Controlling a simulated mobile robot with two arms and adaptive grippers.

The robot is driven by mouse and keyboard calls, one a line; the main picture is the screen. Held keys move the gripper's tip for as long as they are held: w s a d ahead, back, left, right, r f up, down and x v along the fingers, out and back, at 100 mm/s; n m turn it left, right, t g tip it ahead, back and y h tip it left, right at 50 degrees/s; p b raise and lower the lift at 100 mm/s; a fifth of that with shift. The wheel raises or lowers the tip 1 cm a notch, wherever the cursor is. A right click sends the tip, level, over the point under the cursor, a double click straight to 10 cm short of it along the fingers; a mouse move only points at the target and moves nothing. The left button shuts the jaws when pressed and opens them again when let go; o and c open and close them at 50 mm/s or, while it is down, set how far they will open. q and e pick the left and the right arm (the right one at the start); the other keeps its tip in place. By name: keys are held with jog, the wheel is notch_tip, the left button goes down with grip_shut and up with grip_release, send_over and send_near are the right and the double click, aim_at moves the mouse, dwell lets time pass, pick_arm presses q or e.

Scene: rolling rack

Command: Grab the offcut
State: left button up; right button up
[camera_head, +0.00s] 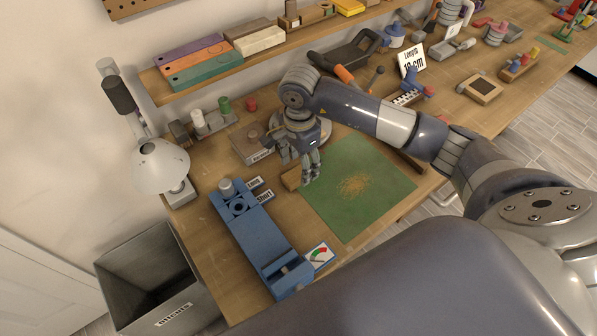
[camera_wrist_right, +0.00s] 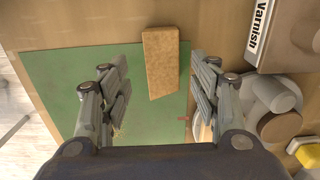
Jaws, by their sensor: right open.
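The offcut (camera_wrist_right: 160,62), a small light-brown wooden block with a slanted end, lies partly on the green mat and partly on the bare bench in the right wrist view. In the head view the offcut (camera_head: 291,180) is partly hidden behind my right gripper (camera_head: 299,168), at the mat's left edge. In the wrist view my right gripper (camera_wrist_right: 160,75) is open, with a finger on each side of the offcut and a gap to both. Nothing is held. The height of the fingers above the block is hard to tell. My left gripper is not in view.
The green mat (camera_head: 365,205) carries a pile of sawdust (camera_head: 354,186). A box labelled Varnish (camera_wrist_right: 263,30) stands close right of the fingers in the wrist view. A blue tool (camera_head: 258,240) lies at the front left, and a grey bin (camera_head: 150,275) stands beside the bench.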

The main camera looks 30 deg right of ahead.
aim_at(298, 172)
notch_tip(298, 172, down, 3)
jog(key=shift+w+f+p, duration=0.1)
jog(key=shift+w+p, duration=0.05)
jog(key=shift+p, duration=0.5)
jog(key=shift+f, duration=0.25)
jog(key=c, duration=1.1)
jog(key=shift+c, duration=0.2)
jog(key=shift+r, duration=0.15)
